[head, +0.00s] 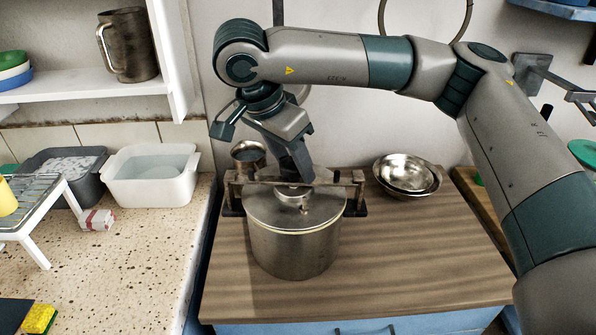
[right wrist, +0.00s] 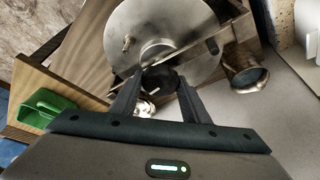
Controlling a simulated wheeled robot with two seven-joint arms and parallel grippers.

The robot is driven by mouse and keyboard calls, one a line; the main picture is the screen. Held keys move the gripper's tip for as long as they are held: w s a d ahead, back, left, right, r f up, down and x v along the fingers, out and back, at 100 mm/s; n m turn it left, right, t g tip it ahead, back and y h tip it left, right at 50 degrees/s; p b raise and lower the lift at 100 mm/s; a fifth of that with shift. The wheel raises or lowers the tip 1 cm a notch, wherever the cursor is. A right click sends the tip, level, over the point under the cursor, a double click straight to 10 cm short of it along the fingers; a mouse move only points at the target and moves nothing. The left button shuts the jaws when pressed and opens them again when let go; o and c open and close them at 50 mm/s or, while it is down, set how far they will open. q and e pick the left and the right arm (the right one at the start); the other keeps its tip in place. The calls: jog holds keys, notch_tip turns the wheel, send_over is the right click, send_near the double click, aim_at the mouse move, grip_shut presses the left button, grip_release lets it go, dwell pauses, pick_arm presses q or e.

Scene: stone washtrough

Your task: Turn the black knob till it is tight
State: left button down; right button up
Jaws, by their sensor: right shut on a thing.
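A steel pot (head: 295,245) with a flat lid stands on the wooden worktop, and a metal bar crosses over its lid (head: 325,205). In the right wrist view the black knob (right wrist: 160,77) lies between the fingertips of my right gripper (right wrist: 158,84), at the bar (right wrist: 205,48) over the lid. The fingers are shut on the knob from both sides. In the head view my right gripper (head: 297,178) reaches down at the pot's back edge, and the knob is hidden there. My left gripper is in neither view.
Nested steel bowls (head: 407,175) stand right of the pot, and a metal cup (head: 248,156) stands behind it. At the left are a white basin (head: 150,190), a grey tub (head: 62,160) and a rack (head: 40,192). The front of the worktop (head: 400,270) is clear.

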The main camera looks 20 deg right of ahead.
jog(key=m, duration=0.2)
jog(key=m+g+p, duration=0.1)
jog(key=m, duration=0.1)
jog(key=shift+r+g, duration=0.15)
jog(key=shift+g, duration=0.15)
jog(key=m+g+p, duration=0.1)
jog(key=m, duration=0.2)
jog(key=shift+m, duration=0.3)
jog(key=m+g+p, duration=0.1)
jog(key=m, duration=0.2)
jog(key=shift+m+g, duration=0.3)
jog(key=m+y, duration=0.1)
jog(key=m, duration=0.1)
jog(key=shift+m+g, duration=0.3)
jog(key=shift+g, duration=0.1)
jog(key=o, duration=0.8)
